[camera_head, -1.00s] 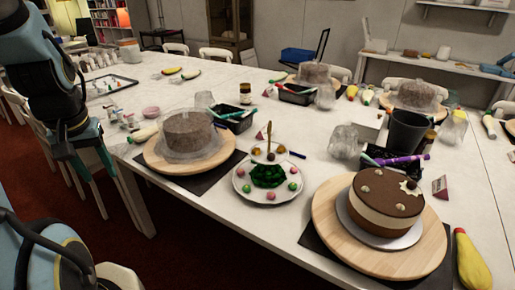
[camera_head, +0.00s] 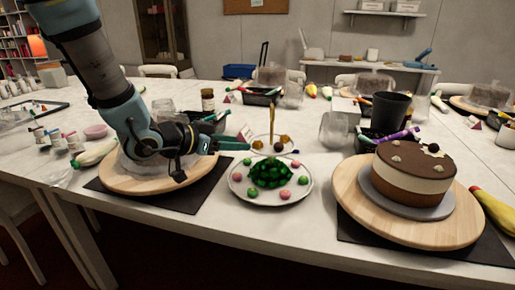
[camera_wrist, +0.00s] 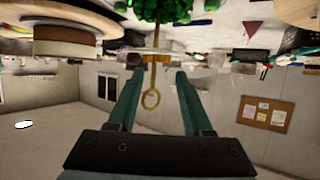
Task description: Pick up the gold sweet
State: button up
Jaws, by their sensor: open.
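A two-tier sweet stand (camera_head: 235,196) has a gold stem (camera_head: 273,112) and a small upper plate. On the upper plate sit a gold sweet (camera_head: 257,144), another gold-toned sweet (camera_head: 286,140) and a dark sweet (camera_head: 278,147). My gripper (camera_head: 243,145) reaches in from the left at upper-plate height, its tips just left of the nearer gold sweet. In the wrist view, which is upside down, my gripper (camera_wrist: 155,73) is open and empty. The stand's gold ring handle (camera_wrist: 151,98) shows between its fingers. The gold sweets are hard to make out there.
The lower plate holds a green cluster (camera_head: 268,173) ringed by green and pink sweets. A chocolate cake (camera_head: 410,172) on a wooden turntable stands right. Another turntable (camera_head: 115,175) lies under my arm. A dark cup (camera_head: 390,110) and clear containers stand behind.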

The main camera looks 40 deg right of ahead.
aim_at(257, 142)
jog(key=shift+w+r+p+x, duration=0.15)
jog(key=shift+p+x, duration=0.15)
jog(key=shift+x, duration=1.45)
jog(key=shift+w+r+p+x, duration=0.15)
jog(key=shift+p+x, duration=0.15)
jog(key=shift+x, duration=1.45)
jog(key=shift+d, duration=0.1)
jog(key=shift+c, duration=0.2)
grip_shut()
